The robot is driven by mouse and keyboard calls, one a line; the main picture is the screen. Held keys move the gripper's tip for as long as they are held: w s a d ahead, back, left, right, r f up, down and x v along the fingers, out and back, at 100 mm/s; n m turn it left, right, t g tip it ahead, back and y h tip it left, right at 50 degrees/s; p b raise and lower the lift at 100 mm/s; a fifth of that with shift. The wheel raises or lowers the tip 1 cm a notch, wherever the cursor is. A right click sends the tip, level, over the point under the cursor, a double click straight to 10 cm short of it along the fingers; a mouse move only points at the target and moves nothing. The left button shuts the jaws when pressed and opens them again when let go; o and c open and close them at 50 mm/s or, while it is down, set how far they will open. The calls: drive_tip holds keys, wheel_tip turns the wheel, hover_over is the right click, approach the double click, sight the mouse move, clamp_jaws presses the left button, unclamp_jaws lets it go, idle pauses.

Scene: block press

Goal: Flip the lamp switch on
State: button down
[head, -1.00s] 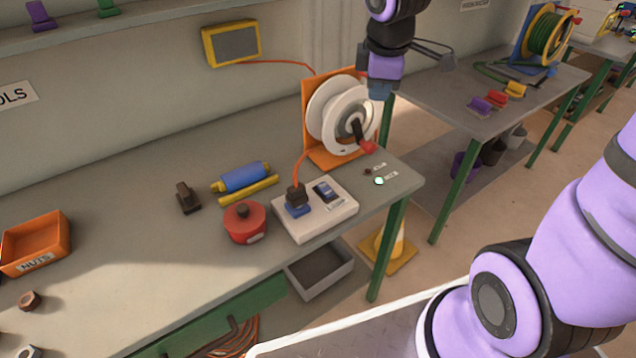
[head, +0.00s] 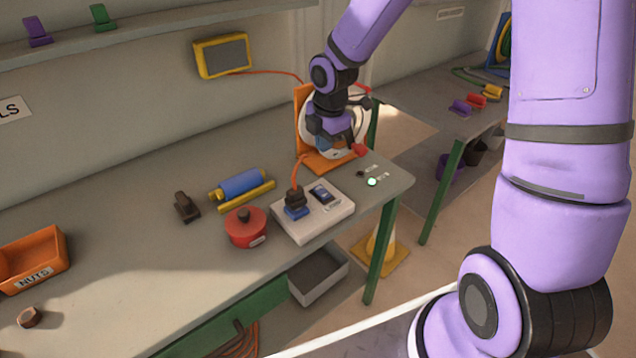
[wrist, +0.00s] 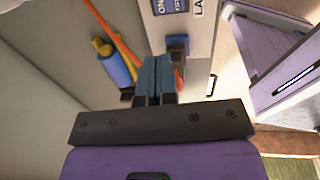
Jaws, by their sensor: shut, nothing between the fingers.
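The lamp switch (head: 322,194) is a dark blue rocker on a white panel box (head: 315,222) near the right end of the bench. In the wrist view the switch (wrist: 165,6) is cut by the top edge, with "ON" readable and part of its label beside it. Its exact tilt is too small to tell. My gripper (head: 332,150) is above the bench, in front of the white cable reel (head: 309,117) and behind the panel box, apart from the switch. In the wrist view its blue fingers (wrist: 155,75) are together and empty.
A dark plug (head: 295,197) with an orange cable stands in the panel box beside the switch. A red round pot (head: 246,228) and a blue roller (head: 241,183) lie to its left. A lit green indicator (head: 372,182) is on the bench to its right.

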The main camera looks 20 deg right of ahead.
sight(322, 191)
drive_tip(key=f, duration=0.4)
drive_tip(key=w+f, duration=0.1)
drive_tip(key=f, duration=0.9)
drive_tip(key=shift+w+a, duration=0.3)
drive_tip(key=shift+w, duration=0.1)
drive_tip(key=shift+w+f+g, duration=0.1)
drive_tip(key=shift+f+g, duration=0.05)
drive_tip(key=shift+g, duration=0.15)
drive_tip(key=shift+s+d+r, duration=0.1)
drive_tip(key=shift+s+r, duration=0.05)
drive_tip(key=shift+s, duration=0.25)
drive_tip(key=shift+s+d+r, duration=0.1)
drive_tip(key=shift+s+r, duration=0.05)
drive_tip(key=shift+s, duration=0.25)
